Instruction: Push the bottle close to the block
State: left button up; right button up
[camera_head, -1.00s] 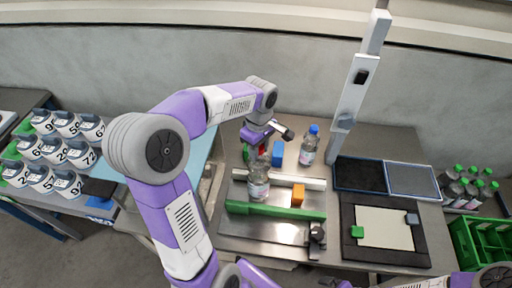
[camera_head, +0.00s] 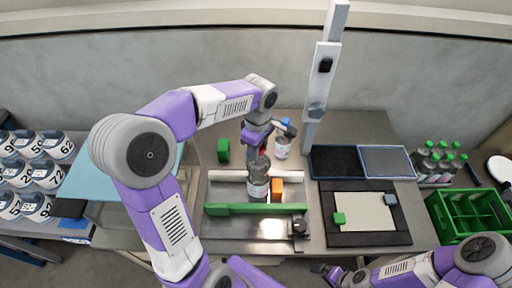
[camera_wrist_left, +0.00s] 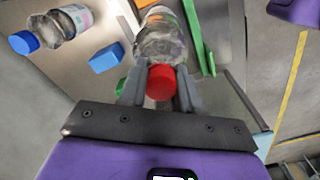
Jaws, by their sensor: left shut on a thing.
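The clear bottle (camera_head: 257,187) with a red cap stands in the channel between a white bar (camera_head: 228,176) and a green bar (camera_head: 230,209). The orange block (camera_head: 277,189) sits in the same channel just right of the bottle. The gap looks very small, and I cannot tell whether they touch. My left gripper (camera_head: 260,158) is shut on the bottle from above. In the left wrist view its fingers flank the red cap (camera_wrist_left: 160,82) and the bottle's upper part (camera_wrist_left: 160,42). My right gripper (camera_head: 334,271) is low at the table's front, its jaws unclear.
A blue-capped bottle (camera_head: 282,148) stands behind the channel; a blue block (camera_wrist_left: 106,57) shows in the wrist view. A green block (camera_head: 223,150) is at back left. Right are dark trays (camera_head: 336,163), a board (camera_head: 368,240) and a green crate (camera_head: 440,213).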

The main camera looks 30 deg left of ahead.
pick_arm(q)
jog(key=o, duration=1.1)
notch_tip(320, 180, up, 8)
jog(key=shift+f+p, duration=0.2)
jog(key=shift+p, duration=0.35)
